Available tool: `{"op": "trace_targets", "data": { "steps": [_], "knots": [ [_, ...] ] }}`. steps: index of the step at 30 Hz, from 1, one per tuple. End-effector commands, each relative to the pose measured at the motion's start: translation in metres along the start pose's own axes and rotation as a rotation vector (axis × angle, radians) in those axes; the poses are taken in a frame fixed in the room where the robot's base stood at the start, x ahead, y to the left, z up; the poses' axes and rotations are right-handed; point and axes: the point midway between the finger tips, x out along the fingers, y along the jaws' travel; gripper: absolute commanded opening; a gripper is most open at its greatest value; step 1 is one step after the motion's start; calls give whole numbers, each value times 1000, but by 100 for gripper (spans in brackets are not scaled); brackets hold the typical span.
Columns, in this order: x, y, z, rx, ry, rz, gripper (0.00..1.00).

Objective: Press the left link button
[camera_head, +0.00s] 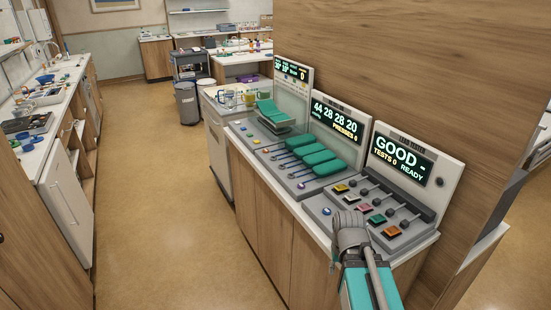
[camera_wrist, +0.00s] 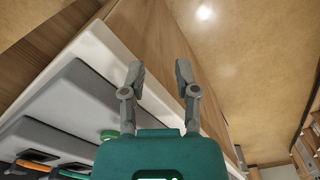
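My gripper (camera_wrist: 160,74) is open and empty in the wrist view, its two grey fingers apart. It hangs near the white counter edge, with the floor beyond. The head view shows my arm in front of the nearest console (camera_head: 405,205), hiding part of its front; the fingers are not clear there. This console has several coloured square buttons, including a yellow one (camera_head: 341,188), a pink one (camera_head: 364,208) and an orange one (camera_head: 391,231). A round blue button (camera_head: 327,211) is at its left front corner. I cannot read which button is the link button.
The nearest display (camera_head: 415,160) reads GOOD, TESTS 0, READY. The middle display (camera_head: 337,118) reads 44 28 28 20, PRESSES 0, above teal pads (camera_head: 313,155). A wooden partition (camera_head: 440,60) stands behind. Open floor (camera_head: 165,210) lies left of the counter.

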Motion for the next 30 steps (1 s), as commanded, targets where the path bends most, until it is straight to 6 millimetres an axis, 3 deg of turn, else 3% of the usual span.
{"op": "trace_targets", "data": {
  "steps": [11, 15, 18, 30],
  "knots": [
    [0, 0, 0, 0, 0, 0, 40],
    [0, 0, 0, 0, 0, 0, 14],
    [0, 0, 0, 0, 0, 0, 0],
    [0, 0, 0, 0, 0, 0, 0]
  ]
}}
